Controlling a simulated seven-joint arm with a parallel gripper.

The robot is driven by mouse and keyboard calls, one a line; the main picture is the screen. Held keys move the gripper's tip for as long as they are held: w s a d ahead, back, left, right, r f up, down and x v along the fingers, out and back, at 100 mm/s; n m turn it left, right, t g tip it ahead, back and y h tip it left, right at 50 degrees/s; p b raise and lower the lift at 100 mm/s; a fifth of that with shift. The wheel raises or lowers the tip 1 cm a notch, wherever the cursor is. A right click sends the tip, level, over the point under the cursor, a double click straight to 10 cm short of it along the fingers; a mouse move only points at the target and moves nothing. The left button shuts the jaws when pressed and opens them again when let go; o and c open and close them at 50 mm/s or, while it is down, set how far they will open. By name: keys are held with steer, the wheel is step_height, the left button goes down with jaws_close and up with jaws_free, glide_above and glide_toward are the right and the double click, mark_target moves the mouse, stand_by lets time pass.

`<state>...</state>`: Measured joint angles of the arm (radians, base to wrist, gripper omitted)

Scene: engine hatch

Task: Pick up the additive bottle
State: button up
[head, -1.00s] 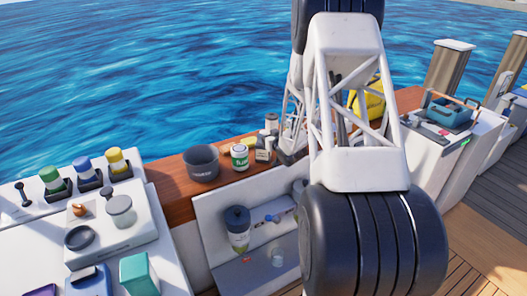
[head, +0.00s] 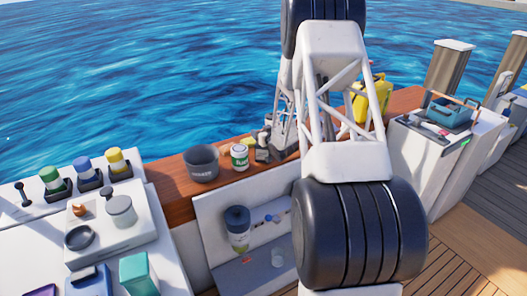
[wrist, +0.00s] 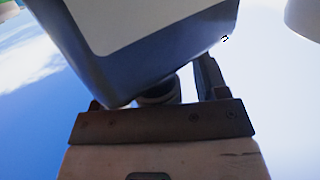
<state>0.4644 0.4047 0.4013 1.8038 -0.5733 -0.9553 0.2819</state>
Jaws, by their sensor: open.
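The additive bottle appears to be the small dark bottle with a pale label (head: 262,155) on the wooden ledge, beside the green-and-white can. It is small and shadowed there. In the wrist view a dark blue-grey bottle with a white label (wrist: 140,35) fills the top, very close, its dark neck or cap toward my gripper (wrist: 160,92). One dark finger shows to the right of the neck; the other is hidden behind the bottle. My gripper is open, and whether it touches the bottle cannot be told. In the head view my arm hides much of the gripper.
A green-and-white can (head: 240,157) and a dark grey bucket (head: 202,163) stand left of the bottle. A yellow container (head: 372,98) is to the right, behind my arm. A dark-lidded jar (head: 238,228) stands on the lower shelf. Water lies beyond the ledge.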

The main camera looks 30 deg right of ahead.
stand_by(0.3)
jaws_close()
stand_by(0.3)
steer(key=shift+r, duration=0.15)
steer(key=shift+r, duration=1.7)
steer(key=s+a, duration=0.3)
steer(key=s, duration=0.4)
steer(key=s+a+r, duration=0.1)
steer(key=s+a, duration=0.1)
steer(key=s, duration=0.6)
steer(key=shift+a+r, duration=0.2)
steer(key=shift+a, duration=0.2)
